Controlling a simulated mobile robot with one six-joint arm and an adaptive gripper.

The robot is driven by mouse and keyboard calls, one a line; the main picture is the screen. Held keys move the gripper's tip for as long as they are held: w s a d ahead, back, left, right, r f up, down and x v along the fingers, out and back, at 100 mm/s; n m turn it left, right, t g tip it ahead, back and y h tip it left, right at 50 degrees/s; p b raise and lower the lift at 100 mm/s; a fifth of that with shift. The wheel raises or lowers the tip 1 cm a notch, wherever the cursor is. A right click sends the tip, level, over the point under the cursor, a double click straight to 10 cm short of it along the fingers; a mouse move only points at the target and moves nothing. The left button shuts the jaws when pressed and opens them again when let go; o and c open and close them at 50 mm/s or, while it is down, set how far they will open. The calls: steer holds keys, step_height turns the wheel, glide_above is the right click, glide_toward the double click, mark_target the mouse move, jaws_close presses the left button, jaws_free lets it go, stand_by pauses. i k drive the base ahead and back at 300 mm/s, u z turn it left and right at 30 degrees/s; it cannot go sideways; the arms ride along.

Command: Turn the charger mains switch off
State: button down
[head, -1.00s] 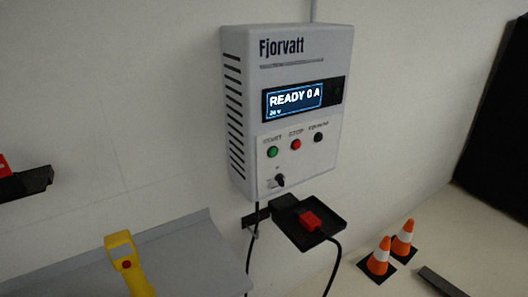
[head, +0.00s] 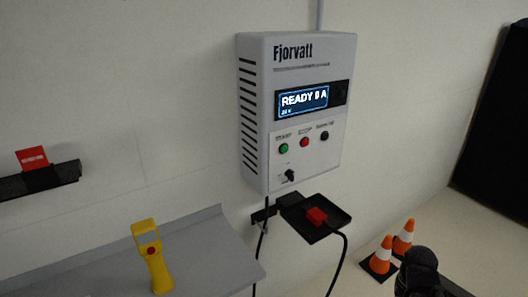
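The charger (head: 296,115) is a light grey wall box marked Fjorvatt, in the upper middle of the head view. Its display (head: 303,99) is lit and reads READY 0 A. Below it are a green button (head: 284,148), a red button (head: 304,142) and a black button (head: 325,135). A small black rotary switch (head: 289,175) sits at the bottom of the front panel; its exact setting is too small to tell. A black part of my arm shows at the bottom right, below and right of the charger. My gripper's fingers cannot be made out.
A black tray (head: 328,231) with a red connector (head: 316,216) and cables is below the charger. A grey shelf (head: 205,250) holds a yellow handheld device (head: 153,262). Orange cones (head: 382,256) stand on the floor at right. A black wall rail (head: 40,179) is at left.

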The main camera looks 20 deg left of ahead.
mark_target(289, 173)
steer(key=u, duration=0.85)
steer(key=k, duration=1.05)
steer(key=z, duration=0.05)
steer(key=i, duration=0.85)
